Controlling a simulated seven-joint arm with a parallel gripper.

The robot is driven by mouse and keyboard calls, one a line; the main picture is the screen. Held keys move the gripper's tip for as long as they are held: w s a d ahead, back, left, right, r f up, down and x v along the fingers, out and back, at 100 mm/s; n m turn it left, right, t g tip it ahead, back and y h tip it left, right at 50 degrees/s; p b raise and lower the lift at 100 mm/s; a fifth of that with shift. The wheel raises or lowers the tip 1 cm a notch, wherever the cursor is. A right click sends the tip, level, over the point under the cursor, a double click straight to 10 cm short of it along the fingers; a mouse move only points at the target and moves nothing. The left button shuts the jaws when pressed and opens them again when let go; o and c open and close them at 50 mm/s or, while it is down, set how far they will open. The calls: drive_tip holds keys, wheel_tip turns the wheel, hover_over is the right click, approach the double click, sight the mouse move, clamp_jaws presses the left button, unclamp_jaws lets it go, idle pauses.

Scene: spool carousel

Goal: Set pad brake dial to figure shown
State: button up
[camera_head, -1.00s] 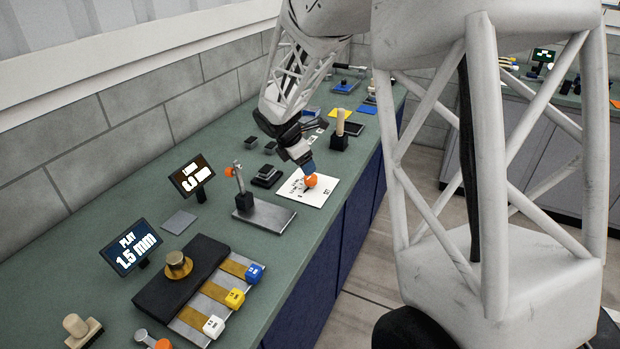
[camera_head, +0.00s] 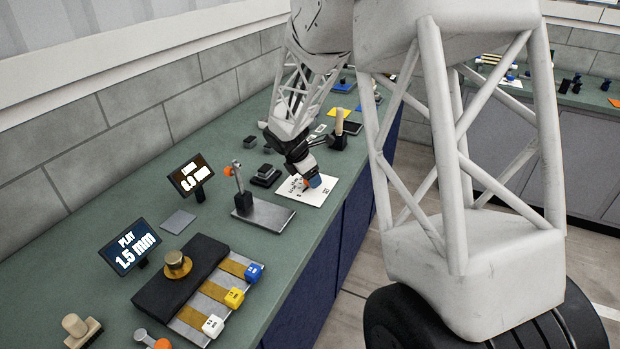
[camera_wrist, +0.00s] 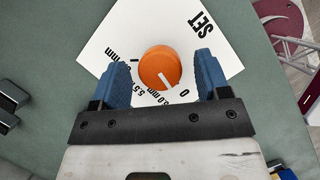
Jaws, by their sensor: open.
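The dial is an orange round knob (camera_wrist: 160,68) on a white plate (camera_wrist: 110,45) printed with SET, 0 and mm figures, some partly covered. A white pointer line on the knob points down and right, towards the side with the 0. My gripper (camera_wrist: 162,63) is open, with one blue finger on each side of the knob; I cannot tell whether either touches it. In the head view, my gripper (camera_head: 313,181) is low at the plate (camera_head: 317,197) and hides most of the knob. A dark display (camera_head: 191,177) shows a figure in mm, hard to read.
A second display (camera_head: 130,247) reads PLAY 1.5 mm. A metal plate with a small post (camera_head: 265,214) stands nearer on the bench. A dark block with a brass knob (camera_head: 177,264) and coloured tabs lies closer. Behind my gripper stands a wooden-handled thing (camera_head: 339,125).

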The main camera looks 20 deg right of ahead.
drive_tip(key=shift+d+f, duration=0.3)
drive_tip(key=shift+f, duration=0.35)
drive_tip(key=c, duration=0.9)
